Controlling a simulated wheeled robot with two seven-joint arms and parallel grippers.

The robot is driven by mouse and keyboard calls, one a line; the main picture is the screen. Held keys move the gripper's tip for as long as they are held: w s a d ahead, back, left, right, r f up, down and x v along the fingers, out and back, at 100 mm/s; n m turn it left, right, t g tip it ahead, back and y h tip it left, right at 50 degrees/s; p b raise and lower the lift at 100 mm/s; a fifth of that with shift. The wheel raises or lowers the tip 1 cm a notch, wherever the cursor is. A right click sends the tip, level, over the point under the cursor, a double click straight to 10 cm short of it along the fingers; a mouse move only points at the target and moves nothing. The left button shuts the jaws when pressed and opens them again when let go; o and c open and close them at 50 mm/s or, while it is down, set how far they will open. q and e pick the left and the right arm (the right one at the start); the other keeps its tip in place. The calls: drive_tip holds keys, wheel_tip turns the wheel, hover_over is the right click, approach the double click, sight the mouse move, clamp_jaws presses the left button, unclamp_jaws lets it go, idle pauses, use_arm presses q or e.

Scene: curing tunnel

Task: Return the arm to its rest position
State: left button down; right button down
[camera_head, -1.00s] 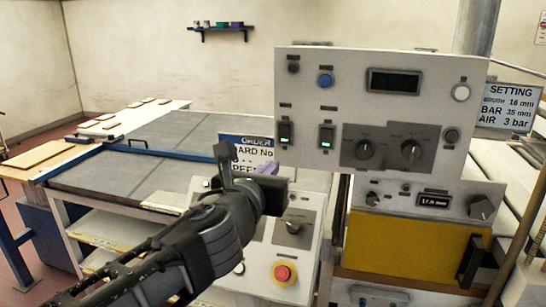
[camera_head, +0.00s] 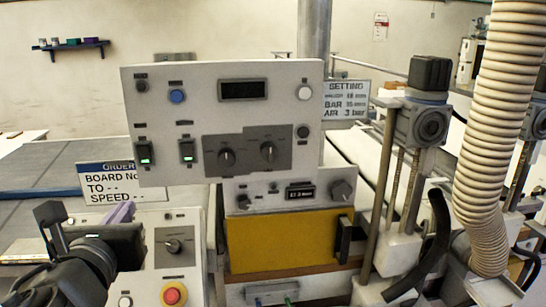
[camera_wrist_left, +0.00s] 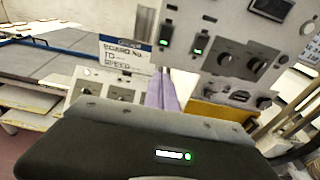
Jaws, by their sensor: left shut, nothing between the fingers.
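My left gripper (camera_head: 121,212) is at the lower left of the head view, with its dark wrist in front of the lower control box. Its purple fingers (camera_wrist_left: 164,91) show in the left wrist view, closed together with nothing between them. They point toward the order sign (camera_head: 107,177) and the upper control panel (camera_head: 222,88), and appear apart from both. The sign also shows in the left wrist view (camera_wrist_left: 124,52). My right gripper is not in view.
A red emergency button (camera_head: 173,293) sits on the lower control box (camera_head: 176,222), close right of my left wrist. A yellow panel (camera_head: 280,240) is below the upper controls. A ribbed hose (camera_head: 500,110) and a motor column (camera_head: 425,120) stand at right. Grey conveyor surface (camera_head: 40,170) lies left.

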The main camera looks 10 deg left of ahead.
use_arm(q)
drive_tip(key=w+d+f+n+h, duration=0.65)
drive_tip(key=d+f+n, duration=0.2)
drive_tip(key=n, duration=0.55)
drive_tip(key=w+d+f+n+g+h, duration=0.1)
drive_tip(key=w+d+f+n+g, duration=0.2)
drive_tip(key=f, duration=0.4)
drive_tip(key=d+f+n+h, duration=0.1)
drive_tip(key=d+f+n, duration=0.1)
drive_tip(key=f+n, duration=0.4)
drive_tip(key=w+d+f+n+g+h, duration=0.1)
drive_tip(key=w+d+f+n+g, duration=0.15)
drive_tip(key=f, duration=0.55)
drive_tip(key=s+d+f+n+g, duration=0.2)
drive_tip(key=s+f+n, duration=0.15)
drive_tip(key=f, duration=0.55)
drive_tip(key=s+d+f+n+g, duration=0.2)
drive_tip(key=s+f+n, duration=0.15)
drive_tip(key=f, duration=0.55)
drive_tip(key=s+d+f+g, duration=0.2)
drive_tip(key=s+f, duration=0.6)
drive_tip(key=s, duration=0.1)
drive_tip(key=s+d+f+n+g, duration=0.1)
drive_tip(key=s+d+f+g, duration=0.1)
drive_tip(key=s+f, duration=0.6)
drive_tip(key=shift+s+d+f+g, duration=0.35)
drive_tip(key=shift+s+g, duration=0.25)
drive_tip(key=shift+g, duration=0.25)
